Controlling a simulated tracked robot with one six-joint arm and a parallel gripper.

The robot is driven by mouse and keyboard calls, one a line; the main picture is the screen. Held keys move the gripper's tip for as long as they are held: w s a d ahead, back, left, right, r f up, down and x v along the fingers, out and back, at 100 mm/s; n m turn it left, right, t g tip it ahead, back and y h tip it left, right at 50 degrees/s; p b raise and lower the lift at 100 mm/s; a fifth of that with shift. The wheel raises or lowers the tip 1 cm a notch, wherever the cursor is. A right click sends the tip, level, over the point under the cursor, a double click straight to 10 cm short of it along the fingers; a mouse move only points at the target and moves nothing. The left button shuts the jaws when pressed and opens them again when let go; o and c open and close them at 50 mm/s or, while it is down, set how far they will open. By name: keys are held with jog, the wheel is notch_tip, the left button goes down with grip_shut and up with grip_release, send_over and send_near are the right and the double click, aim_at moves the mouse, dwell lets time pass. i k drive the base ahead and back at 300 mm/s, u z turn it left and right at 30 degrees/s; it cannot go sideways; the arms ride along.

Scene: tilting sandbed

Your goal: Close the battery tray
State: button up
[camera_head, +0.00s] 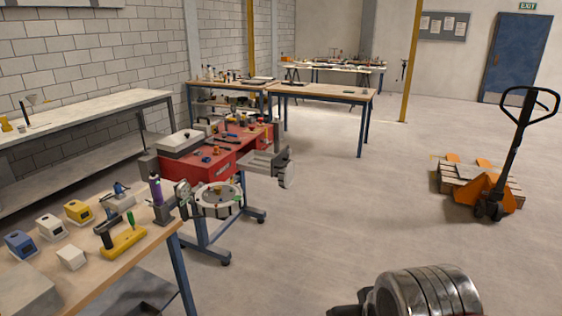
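I cannot make out a battery tray for certain. A red workbench cart (226,159) stands left of centre, with small tools and parts on its top. A grey metal piece (262,163) sticks out from its right side; I cannot tell what it is. A round pale plate (205,203) with small items sits on a blue wheeled frame in front of the cart. My gripper does not show. A ribbed metal cylinder at the bottom right edge looks like part of my arm.
A wooden table (146,244) at the lower left holds blue, white and yellow boxes and tools. A grey bench (95,107) lines the left wall. More tables (325,92) stand behind. An orange pallet truck (492,192) with a pallet stands right. The middle floor is clear.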

aim_at(265, 163)
jog(key=z, duration=0.15)
jog(key=i, duration=4)
jog(key=u, duration=0.4)
